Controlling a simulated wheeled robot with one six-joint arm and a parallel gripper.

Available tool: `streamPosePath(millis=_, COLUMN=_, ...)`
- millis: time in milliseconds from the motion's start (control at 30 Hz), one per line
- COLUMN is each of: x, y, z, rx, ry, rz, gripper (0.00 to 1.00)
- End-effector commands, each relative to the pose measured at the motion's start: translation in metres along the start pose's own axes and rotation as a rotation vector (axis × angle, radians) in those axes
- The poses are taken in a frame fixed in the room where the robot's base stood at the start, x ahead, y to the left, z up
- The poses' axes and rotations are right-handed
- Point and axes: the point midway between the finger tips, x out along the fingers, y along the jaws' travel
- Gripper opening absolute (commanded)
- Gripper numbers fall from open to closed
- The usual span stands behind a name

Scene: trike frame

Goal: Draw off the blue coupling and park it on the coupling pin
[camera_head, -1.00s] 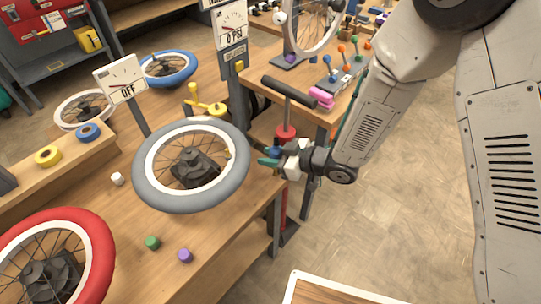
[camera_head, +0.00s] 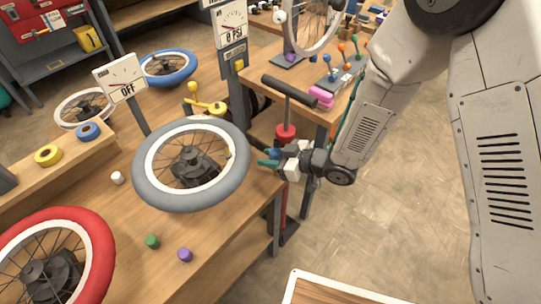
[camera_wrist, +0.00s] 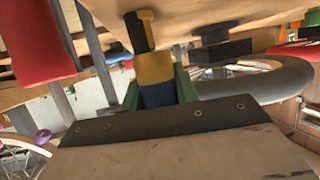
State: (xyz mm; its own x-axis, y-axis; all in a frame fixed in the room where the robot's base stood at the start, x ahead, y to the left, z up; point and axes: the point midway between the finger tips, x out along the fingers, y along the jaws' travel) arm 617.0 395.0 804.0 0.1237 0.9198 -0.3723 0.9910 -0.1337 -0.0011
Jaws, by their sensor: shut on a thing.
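My gripper (camera_head: 269,158) is beside the right edge of the grey-tyred wheel (camera_head: 148,187), close to the table edge. In the wrist view its green fingers (camera_wrist: 158,94) are shut on the blue coupling (camera_wrist: 157,95). A yellow piece (camera_wrist: 154,68) stands in line with the coupling, directly beyond it, with a dark stem past that. I cannot tell whether the coupling is joined to the yellow piece. In the head view the coupling (camera_head: 273,152) is small and partly hidden by the fingers. I cannot pick out the coupling pin for certain.
A red pump (camera_head: 285,132) with a black handle stands just behind my gripper. A gauge sign (camera_head: 231,25) is on a post behind it, and an OFF sign (camera_head: 119,78) stands left. A red-tyred wheel (camera_head: 100,262) lies front left. Open floor is to the right.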

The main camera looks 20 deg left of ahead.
Motion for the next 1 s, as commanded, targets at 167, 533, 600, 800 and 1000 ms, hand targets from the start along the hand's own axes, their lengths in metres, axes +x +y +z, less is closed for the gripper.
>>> streamPosePath(millis=167, x=0.002, y=0.0, z=0.005, rx=0.001, ry=0.0, rz=0.0, gripper=0.03)
streamPosePath(millis=533, x=0.005, y=0.0, z=0.013, rx=0.001, ry=-0.001, rz=0.0, gripper=0.03)
streamPosePath(millis=600, x=0.006, y=0.0, z=0.015, rx=0.001, ry=-0.001, rz=0.0, gripper=0.03)
streamPosePath(millis=800, x=0.008, y=0.0, z=0.02, rx=0.001, ry=-0.001, rz=-0.001, gripper=0.03)
streamPosePath(millis=1000, x=0.009, y=0.0, z=0.023, rx=0.0, ry=0.0, rz=0.0, gripper=0.38)
